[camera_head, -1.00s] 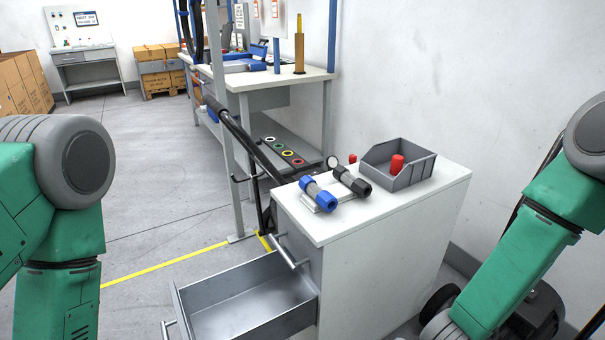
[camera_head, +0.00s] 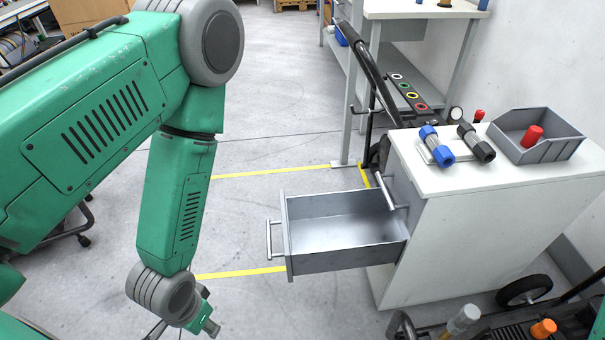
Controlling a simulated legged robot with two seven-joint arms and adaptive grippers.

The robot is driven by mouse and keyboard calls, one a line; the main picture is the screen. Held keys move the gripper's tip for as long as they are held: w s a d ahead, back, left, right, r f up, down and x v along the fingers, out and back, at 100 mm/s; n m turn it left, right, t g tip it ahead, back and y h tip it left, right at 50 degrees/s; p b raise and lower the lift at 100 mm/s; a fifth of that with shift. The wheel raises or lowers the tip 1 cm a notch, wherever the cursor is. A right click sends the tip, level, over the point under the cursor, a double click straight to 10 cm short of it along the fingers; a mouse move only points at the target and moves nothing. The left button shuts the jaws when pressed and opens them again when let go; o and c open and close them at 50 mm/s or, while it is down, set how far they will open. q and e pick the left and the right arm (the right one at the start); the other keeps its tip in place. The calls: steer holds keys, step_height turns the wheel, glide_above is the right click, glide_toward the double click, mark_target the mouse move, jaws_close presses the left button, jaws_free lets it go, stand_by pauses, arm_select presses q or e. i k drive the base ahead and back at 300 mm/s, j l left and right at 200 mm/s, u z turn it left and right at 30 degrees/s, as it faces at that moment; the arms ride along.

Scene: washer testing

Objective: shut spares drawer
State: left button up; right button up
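The spares drawer (camera_head: 345,259) is a grey metal drawer pulled far out of the left side of a white cabinet (camera_head: 480,240). It looks empty inside. Its bar handle (camera_head: 270,240) is on its outer left face. Another bar handle (camera_head: 387,191) sits higher on the cabinet, above the open drawer. My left gripper (camera_head: 190,330) is low at the bottom edge, left of the drawer and apart from its handle. The frame edge cuts off part of it, so its opening is unclear. My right gripper is not in view.
On the cabinet top are a blue-ended cylinder (camera_head: 436,147), a black-ended one (camera_head: 476,143) and a grey bin (camera_head: 555,150) with a red part. A wheeled cart with an orange cap (camera_head: 543,328) is at lower right. Floor left of the drawer is clear.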

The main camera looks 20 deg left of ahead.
mark_target(350, 229)
steer(key=k+j+u, duration=0.2)
steer(key=j+u, duration=0.25)
steer(key=i+j+z, duration=0.25)
steer(key=i+j, duration=0.15)
steer(key=i+j+z, duration=0.3)
steer(key=j+z, duration=0.2)
